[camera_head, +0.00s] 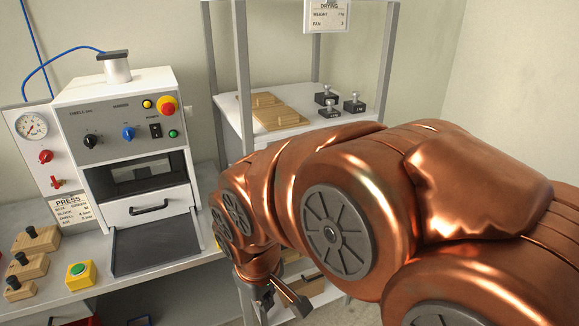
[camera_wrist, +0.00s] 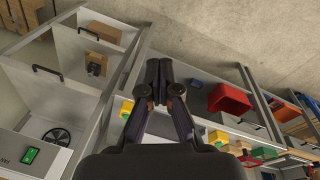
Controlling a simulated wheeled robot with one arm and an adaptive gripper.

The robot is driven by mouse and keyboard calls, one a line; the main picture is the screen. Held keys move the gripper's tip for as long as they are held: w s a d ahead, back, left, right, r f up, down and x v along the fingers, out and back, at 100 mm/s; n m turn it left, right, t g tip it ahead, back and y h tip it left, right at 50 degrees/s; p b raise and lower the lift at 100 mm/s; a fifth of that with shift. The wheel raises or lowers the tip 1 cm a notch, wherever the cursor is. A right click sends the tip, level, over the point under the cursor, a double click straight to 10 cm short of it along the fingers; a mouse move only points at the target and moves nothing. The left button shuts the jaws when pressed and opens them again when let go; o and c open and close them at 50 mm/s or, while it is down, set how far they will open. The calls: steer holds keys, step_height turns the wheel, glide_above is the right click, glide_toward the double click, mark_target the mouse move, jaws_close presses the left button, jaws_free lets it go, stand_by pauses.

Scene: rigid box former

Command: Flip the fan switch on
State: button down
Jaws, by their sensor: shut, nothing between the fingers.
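My gripper (camera_wrist: 159,72) is shut and empty in the wrist view, its two fingers together and pointing away from the camera. In the head view my gripper (camera_head: 288,301) hangs low in front of the shelf rack, partly hidden by my copper arm. The sign (camera_head: 327,15) on the rack reads "DRYING" and has a "FAN" line.
A press (camera_head: 125,105) with knobs and a black power rocker (camera_head: 155,130) stands on the left bench. The rack shelf (camera_head: 228,112) holds wooden boards and black weights. My arm hides the right middle.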

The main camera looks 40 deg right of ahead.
steer(key=w+d+n+t+h+b, duration=0.4)
steer(key=w+d+t+b, duration=0.2)
steer(key=w+d, duration=1)
steer(key=d+r+n+t+b, duration=0.2)
steer(key=d+n+t+b, duration=0.2)
steer(key=d, duration=0.4)
steer(key=w+d+r+n+t+b, duration=0.1)
steer(key=d+r+n+t+b, duration=0.1)
steer(key=d, duration=0.6)
steer(key=n+t+b, duration=0.1)
steer(key=n+t, duration=0.1)
steer(key=n, duration=0.1)
steer(key=shift+d+t+b, duration=0.25)
steer(key=shift+t+b, duration=0.05)
steer(key=shift+b, duration=0.05)
steer(key=shift+w, duration=0.15)
steer(key=p+x, duration=0.2)
steer(key=x, duration=1.2)
steer(key=shift+b, duration=0.3)
